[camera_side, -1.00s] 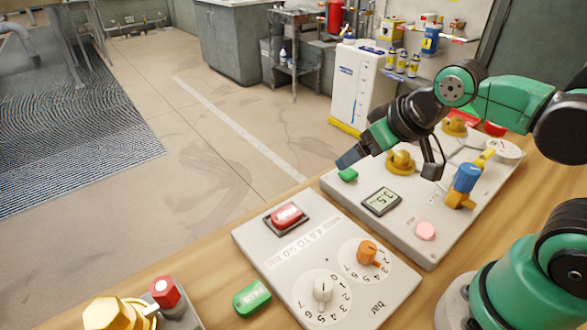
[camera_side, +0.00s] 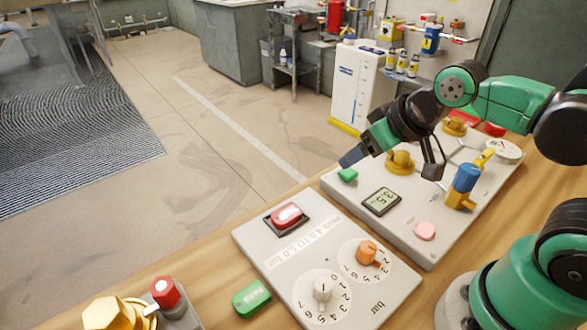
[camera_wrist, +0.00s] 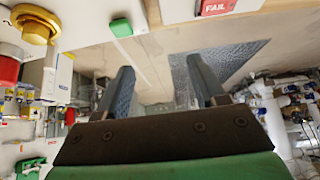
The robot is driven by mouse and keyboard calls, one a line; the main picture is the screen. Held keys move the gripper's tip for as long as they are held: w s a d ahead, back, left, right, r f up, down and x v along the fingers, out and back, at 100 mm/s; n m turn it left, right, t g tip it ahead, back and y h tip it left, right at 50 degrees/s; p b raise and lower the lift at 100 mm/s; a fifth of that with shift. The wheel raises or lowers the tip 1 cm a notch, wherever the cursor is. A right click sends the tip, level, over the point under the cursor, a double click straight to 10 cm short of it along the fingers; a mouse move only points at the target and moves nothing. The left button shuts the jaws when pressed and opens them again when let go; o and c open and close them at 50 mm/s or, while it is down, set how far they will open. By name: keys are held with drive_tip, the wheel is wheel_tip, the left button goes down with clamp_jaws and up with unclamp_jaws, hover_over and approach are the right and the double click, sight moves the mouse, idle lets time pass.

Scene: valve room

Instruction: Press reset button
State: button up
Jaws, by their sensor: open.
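No label reading "reset" is legible. A green button (camera_side: 347,174) sits at the far left edge of the back panel (camera_side: 405,235); the wrist view shows it too (camera_wrist: 120,27). A pink round button (camera_side: 425,230) is near that panel's front edge. My gripper (camera_side: 350,157) is just above the green button in the side view, pointing down and left; whether it touches cannot be told. In the wrist view its fingers (camera_wrist: 160,68) are apart with nothing between them, and the green button lies outside them.
The back panel carries a small display (camera_side: 381,201), a brass knob (camera_side: 400,162) and a blue-topped valve (camera_side: 466,180).

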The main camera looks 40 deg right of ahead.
clamp_jaws()
idle(1.4)
